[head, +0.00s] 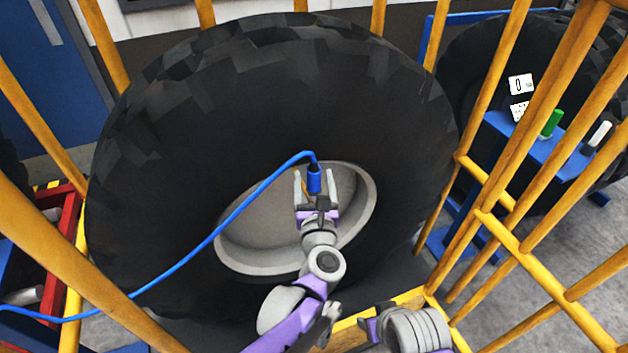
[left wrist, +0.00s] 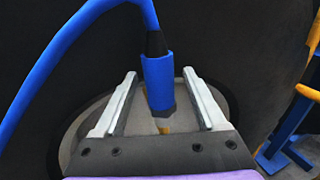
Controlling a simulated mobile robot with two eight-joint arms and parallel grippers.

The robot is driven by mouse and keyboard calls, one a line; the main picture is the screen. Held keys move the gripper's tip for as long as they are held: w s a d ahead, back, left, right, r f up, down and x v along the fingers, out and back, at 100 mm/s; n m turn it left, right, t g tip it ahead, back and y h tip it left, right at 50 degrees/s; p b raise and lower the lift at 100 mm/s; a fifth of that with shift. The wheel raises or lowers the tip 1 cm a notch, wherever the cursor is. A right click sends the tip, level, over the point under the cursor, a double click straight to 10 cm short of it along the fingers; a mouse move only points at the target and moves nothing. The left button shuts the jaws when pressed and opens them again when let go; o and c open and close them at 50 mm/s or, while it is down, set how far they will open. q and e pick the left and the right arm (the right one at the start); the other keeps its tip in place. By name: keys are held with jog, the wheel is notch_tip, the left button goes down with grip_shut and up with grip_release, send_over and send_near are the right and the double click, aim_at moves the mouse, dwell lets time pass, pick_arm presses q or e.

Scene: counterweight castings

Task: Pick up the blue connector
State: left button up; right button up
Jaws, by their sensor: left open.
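The blue connector (head: 314,181) is at the end of a blue cable (head: 225,222), in front of the grey wheel rim. In the left wrist view the connector (left wrist: 158,82) stands upright between the two fingers, with a gap on each side. A dark collar joins it to the cable, and a small brass-coloured part shows below it. My left gripper (head: 315,188) is open around the connector, its fingers pointing up; in the left wrist view the gripper (left wrist: 158,100) shows both grey fingers apart. My right gripper is not clearly in view.
A large black tyre (head: 280,100) with a grey rim (head: 262,262) fills the middle. Yellow cage bars (head: 480,205) stand around it. A blue stand (head: 540,145) with a green cylinder (head: 552,122) is outside the cage at right. A red frame (head: 62,240) is at left.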

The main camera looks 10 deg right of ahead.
pick_arm(q)
grip_shut()
